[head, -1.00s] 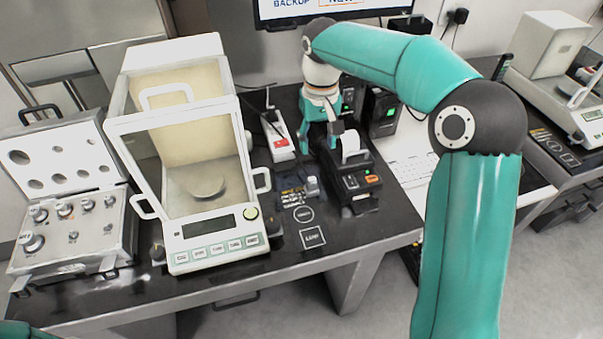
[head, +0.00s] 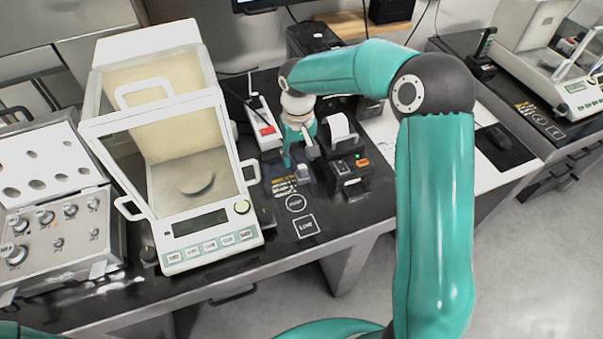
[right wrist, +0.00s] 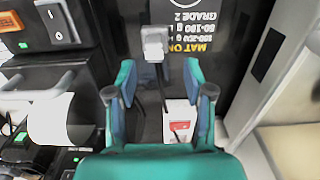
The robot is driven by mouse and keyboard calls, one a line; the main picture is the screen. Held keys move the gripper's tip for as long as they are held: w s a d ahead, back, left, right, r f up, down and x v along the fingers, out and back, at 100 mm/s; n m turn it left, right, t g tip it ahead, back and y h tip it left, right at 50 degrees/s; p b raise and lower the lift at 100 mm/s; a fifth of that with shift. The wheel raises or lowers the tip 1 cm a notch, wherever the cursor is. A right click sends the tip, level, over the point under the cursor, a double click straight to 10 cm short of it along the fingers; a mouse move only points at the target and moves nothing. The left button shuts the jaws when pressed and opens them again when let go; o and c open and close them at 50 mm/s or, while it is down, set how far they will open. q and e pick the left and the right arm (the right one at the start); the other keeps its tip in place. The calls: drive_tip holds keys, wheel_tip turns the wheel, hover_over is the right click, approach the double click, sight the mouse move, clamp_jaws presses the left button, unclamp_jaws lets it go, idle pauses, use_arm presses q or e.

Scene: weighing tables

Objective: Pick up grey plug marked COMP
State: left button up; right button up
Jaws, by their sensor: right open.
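A small grey plug (head: 303,173) stands on the black mat by the balance; any COMP marking is too small to read. In the right wrist view the grey plug (right wrist: 155,42) has a dark cable running from it, between and beyond my fingertips. My right gripper (head: 298,163) is open and empty, just behind the plug in the head view. Its two teal fingers show apart in the right wrist view (right wrist: 158,80), with the plug roughly centred between them and not gripped. My left gripper is not in view.
A glass-doored balance (head: 208,247) stands left of the plug. A black printer with a paper roll (head: 346,168) stands close on the right. A white power strip with a red switch (head: 264,128) lies behind. A weight case (head: 40,195) is at far left.

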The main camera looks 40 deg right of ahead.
sight(302, 167)
drive_tip(key=shift+s+d+f+p, duration=0.15)
drive_tip(key=shift+f+p, duration=0.15)
drive_tip(key=shift+f, duration=1.05)
drive_tip(key=shift+s+d+f+p, duration=0.15)
drive_tip(key=shift+f+p, duration=0.1)
drive_tip(key=shift+f, duration=1.05)
clamp_jaws()
